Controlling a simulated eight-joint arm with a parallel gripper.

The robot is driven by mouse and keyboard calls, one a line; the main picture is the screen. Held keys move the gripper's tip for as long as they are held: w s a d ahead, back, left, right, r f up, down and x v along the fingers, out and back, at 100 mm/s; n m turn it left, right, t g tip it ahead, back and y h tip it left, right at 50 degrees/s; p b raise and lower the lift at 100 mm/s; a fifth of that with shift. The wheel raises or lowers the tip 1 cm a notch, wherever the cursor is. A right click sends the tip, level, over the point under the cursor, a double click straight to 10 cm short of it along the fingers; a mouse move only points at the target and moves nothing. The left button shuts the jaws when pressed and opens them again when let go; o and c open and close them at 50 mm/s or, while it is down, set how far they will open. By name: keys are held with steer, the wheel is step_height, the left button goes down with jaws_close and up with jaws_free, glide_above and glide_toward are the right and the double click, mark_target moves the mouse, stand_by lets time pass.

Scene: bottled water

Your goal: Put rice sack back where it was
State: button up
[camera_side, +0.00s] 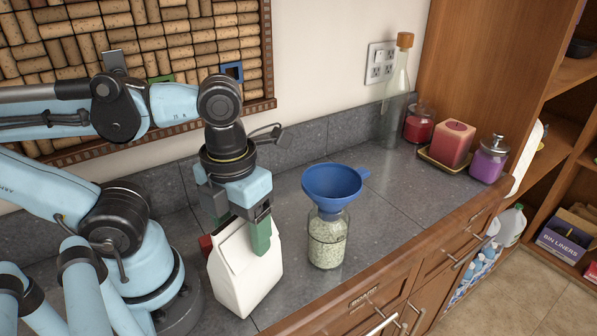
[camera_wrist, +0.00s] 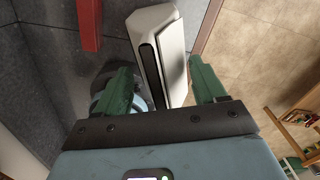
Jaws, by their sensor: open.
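The rice sack (camera_side: 246,270) is a white, upright bag with a folded top, standing on the grey counter near its front edge. My gripper (camera_side: 240,218) is open at the sack's top, with one green finger in front of it. In the wrist view, the sack (camera_wrist: 160,45) shows between the two open fingers of my gripper (camera_wrist: 163,88), with gaps to the sides. I cannot tell whether either finger touches it.
A glass jar of rice (camera_side: 327,245) with a blue funnel (camera_side: 334,182) stands right of the sack. A red object (camera_side: 206,245) is partly hidden behind the sack. A tall bottle (camera_side: 396,95), candles and a purple dispenser (camera_side: 489,160) stand at the back right. Counter between is clear.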

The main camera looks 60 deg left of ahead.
step_height(320, 180, up, 12)
steer(key=shift+r, duration=0.15)
stand_by(0.5)
step_height(320, 180, down, 12)
steer(key=shift+f, duration=0.1)
steer(key=shift+r, duration=0.7)
stand_by(0.5)
